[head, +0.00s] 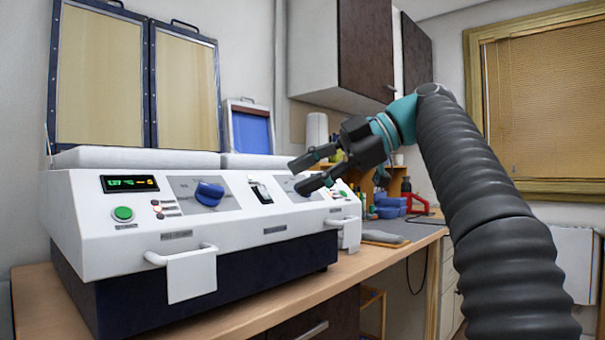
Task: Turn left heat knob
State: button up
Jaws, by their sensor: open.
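The white insole-forming machine (110,247) stands on the wooden counter with its sloped control panel facing me. The left heat knob (209,194) is blue and sits on a grey dial plate left of the panel's middle. My gripper (298,177) is open and empty, in front of the right side of the panel, to the right of the left knob and apart from it. Its fingers point left.
A green button (123,213) and a lit display (130,183) are left of the knob. A switch (260,192) lies between the two dial plates. White handles (181,254) stick out in front. Two raised framed lids (100,75) stand behind.

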jog(key=o, duration=0.4)
jog(key=shift+s+a+f, duration=0.1)
jog(key=shift+a, duration=0.15)
jog(key=s+a+r+m+h+b, duration=0.1)
jog(key=s+a+b, duration=0.1)
jog(key=s+a, duration=0.5)
jog(key=s+a+r+b, duration=0.1)
jog(key=s+a, duration=0.4)
jog(key=s, duration=0.5)
jog(key=m+t+h, duration=0.3)
jog(key=m+t, duration=0.7)
jog(key=m, duration=1)
send_near(212, 185)
jog(key=shift+m, duration=0.3)
jog(key=b+x, duration=0.1)
jog(key=x, duration=0.8)
jog(key=shift+w, duration=0.1)
jog(key=c, duration=1.2)
